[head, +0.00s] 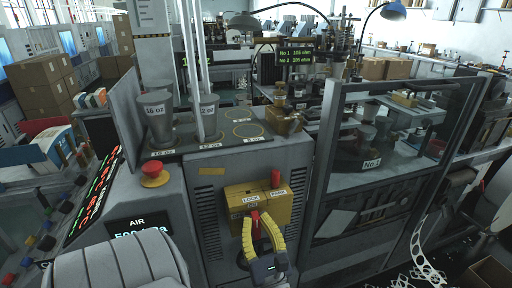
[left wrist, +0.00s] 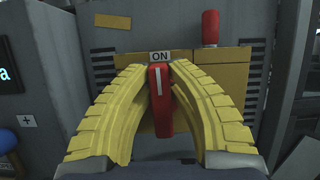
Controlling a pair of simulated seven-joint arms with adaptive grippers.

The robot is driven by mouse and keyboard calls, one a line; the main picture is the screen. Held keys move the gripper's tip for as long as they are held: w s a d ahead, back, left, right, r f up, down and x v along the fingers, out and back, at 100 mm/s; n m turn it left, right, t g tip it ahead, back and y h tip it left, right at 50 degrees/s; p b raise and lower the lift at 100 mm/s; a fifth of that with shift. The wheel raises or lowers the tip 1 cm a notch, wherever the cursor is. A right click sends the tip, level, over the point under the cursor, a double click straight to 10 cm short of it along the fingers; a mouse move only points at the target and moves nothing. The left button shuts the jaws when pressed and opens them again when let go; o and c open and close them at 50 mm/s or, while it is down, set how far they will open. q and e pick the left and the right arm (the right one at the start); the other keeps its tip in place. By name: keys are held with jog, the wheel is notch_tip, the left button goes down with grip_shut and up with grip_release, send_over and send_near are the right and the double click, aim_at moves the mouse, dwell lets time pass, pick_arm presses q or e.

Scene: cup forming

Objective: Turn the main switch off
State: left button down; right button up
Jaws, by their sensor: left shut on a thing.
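The main switch is a red handle (left wrist: 161,100) on a yellow box (head: 240,196) on the front of the grey machine. Its white line stands upright beneath an "ON" label (left wrist: 160,57) in the left wrist view. My left gripper (head: 256,216) has yellow fingers, shut on the red handle from both sides near its top. In the head view the fingers cover part of the handle. My right gripper is in neither view.
A red emergency button (head: 154,174) is on the panel to the left. Cups stand on the machine top, including one marked 16 oz (head: 158,117). A glass-fronted enclosure (head: 385,150) stands to the right.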

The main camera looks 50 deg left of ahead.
aim_at(239, 222)
pick_arm(q)
jog(key=n+g, duration=0.1)
jog(key=n, duration=0.2)
jog(key=n+g, duration=0.1)
jog(key=n, duration=0.1)
jog(key=shift+s+a+g+y, duration=0.15)
jog(key=shift+s+g+y, duration=0.15)
jog(key=n+g, duration=0.1)
jog(key=n, duration=0.1)
jog(key=n+g, duration=0.1)
jog(key=n, duration=0.1)
jog(key=n+g, duration=0.1)
jog(key=n, duration=0.1)
jog(key=shift+s+a+f+n, duration=0.2)
jog(key=shift+s+f+n, duration=0.1)
jog(key=shift+s, duration=0.1)
jog(key=n, duration=0.2)
jog(key=n+g+h, duration=0.1)
jog(key=n, duration=0.1)
jog(key=f+n+g, duration=0.1)
jog(key=n, duration=0.1)
jog(key=shift+s+a+h, duration=0.1)
jog(key=shift+s+h, duration=0.2)
jog(key=shift+h, duration=0.1)
jog(key=shift+f+n+g+h, duration=0.2)
jog(key=shift+n+h, duration=0.15)
jog(key=shift+n, duration=0.7)
jog(key=shift+f+n+g+h, duration=0.2)
jog(key=shift+n+h, duration=0.15)
jog(key=shift+n, duration=0.7)
